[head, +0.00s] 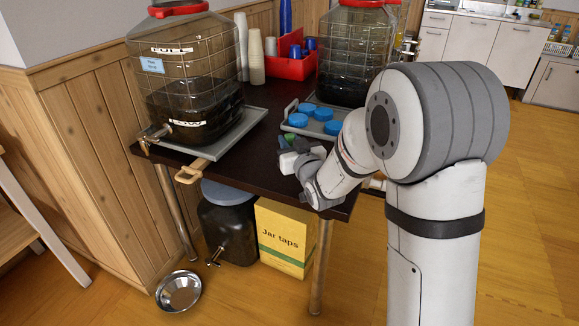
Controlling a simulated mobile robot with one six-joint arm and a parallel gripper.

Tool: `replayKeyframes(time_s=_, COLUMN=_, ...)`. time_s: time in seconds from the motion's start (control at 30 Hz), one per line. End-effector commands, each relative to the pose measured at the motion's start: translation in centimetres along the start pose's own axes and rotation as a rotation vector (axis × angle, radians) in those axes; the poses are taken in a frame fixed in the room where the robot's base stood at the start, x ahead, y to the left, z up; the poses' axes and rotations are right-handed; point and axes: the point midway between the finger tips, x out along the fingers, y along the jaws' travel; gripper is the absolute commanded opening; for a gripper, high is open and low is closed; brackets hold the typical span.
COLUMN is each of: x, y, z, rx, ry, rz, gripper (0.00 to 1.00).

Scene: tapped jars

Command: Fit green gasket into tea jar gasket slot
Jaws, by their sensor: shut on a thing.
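My gripper (283,145) is over the near part of the dark table, in front of a grey tray of blue discs. A small green piece (290,137), probably the green gasket, shows at its jaws, which are shut on it. Its shape is mostly hidden. A large wire-caged jar (185,85) with dark liquid, a tap and a blue label stands at the left. A second caged jar (352,55) with a red-rimmed top stands at the back right, partly behind my arm. I cannot tell which is the tea jar, and no gasket slot is discernible.
The grey tray (289,107) holds several blue discs (323,114). A red caddy (288,68) and stacked cups (256,62) stand behind. A wooden handle (192,171) juts past the table edge. Below are a dark jar (228,228), a yellow "Jar taps" box (285,238) and a metal bowl (179,291).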

Motion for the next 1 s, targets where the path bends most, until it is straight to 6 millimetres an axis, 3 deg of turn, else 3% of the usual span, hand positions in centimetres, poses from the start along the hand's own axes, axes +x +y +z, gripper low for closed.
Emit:
replayKeyframes(time_s=0.03, x=0.0, y=-0.3, z=1.1, rx=0.001, ry=-0.002, rz=-0.004, gripper=0.01)
replayKeyframes(time_s=0.27, x=0.1, y=-0.8, z=3.0, rx=0.0, ry=-0.001, rz=-0.012, gripper=0.01)
replayKeyframes(time_s=0.47, x=0.1, y=-0.9, z=5.8, rx=0.0, ry=-0.001, rz=-0.014, gripper=0.01)
replayKeyframes(time_s=0.87, x=0.1, y=-1.0, z=6.3, rx=0.0, ry=0.002, rz=-0.015, gripper=0.01)
replayKeyframes(time_s=0.9, x=0.1, y=-1.0, z=6.3, rx=0.0, ry=0.002, rz=-0.016, gripper=0.24)
replayKeyframes(time_s=1.0, x=0.1, y=-1.0, z=6.2, rx=0.0, ry=0.002, rz=-0.016, gripper=0.32)
